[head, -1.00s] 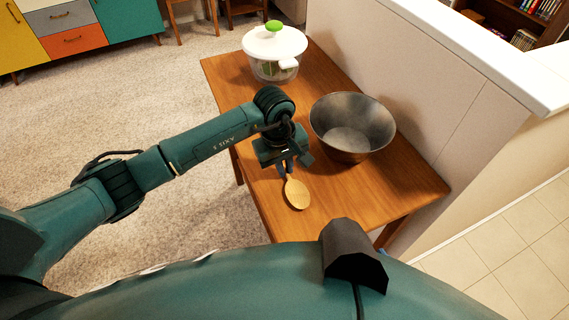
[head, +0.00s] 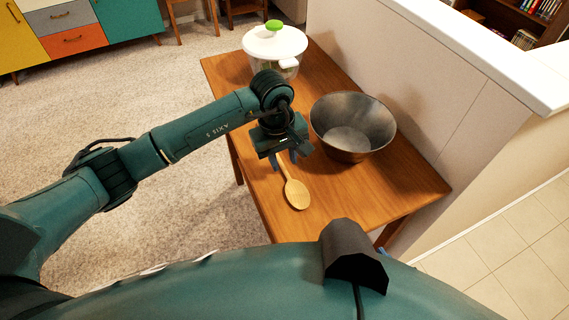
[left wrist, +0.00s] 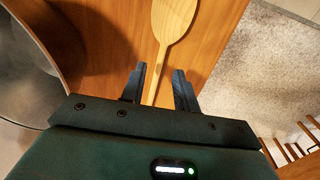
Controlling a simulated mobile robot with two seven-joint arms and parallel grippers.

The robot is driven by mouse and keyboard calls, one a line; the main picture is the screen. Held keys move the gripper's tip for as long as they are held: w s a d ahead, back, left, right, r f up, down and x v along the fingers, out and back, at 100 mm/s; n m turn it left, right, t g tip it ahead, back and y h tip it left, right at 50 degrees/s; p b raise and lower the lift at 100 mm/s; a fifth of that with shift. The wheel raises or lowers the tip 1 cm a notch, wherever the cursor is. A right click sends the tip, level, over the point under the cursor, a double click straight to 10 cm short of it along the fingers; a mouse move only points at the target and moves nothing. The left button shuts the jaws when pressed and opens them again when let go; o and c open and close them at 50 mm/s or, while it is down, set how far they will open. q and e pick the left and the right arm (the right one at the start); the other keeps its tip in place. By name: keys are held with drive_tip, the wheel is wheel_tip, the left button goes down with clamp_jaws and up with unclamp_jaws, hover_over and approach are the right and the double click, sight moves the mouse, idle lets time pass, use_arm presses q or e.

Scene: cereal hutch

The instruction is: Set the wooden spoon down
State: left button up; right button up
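The wooden spoon (head: 296,193) lies on the wooden table (head: 390,203), its bowl toward the near edge and its handle running back under my left gripper. It also shows in the left wrist view (left wrist: 173,22), flat on the table top. My left gripper (head: 285,163) is just above the handle end. In the left wrist view my left gripper's fingers (left wrist: 159,82) are spread, with the handle between them and a gap on each side. The handle's far end is hidden by the gripper body. My right gripper is not in view.
A metal bowl (head: 352,122) stands on the table right of my left gripper, close to the low wall (head: 400,65). A salad spinner with a white lid (head: 275,42) stands at the table's far end. Bare table surrounds the spoon at the near end.

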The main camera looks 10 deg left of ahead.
use_arm(q)
wheel_tip(320, 180, up, 9)
drive_tip(key=shift+s+a+b, duration=0.3)
drive_tip(key=shift+a+b, duration=0.1)
drive_tip(key=shift+f, duration=0.1)
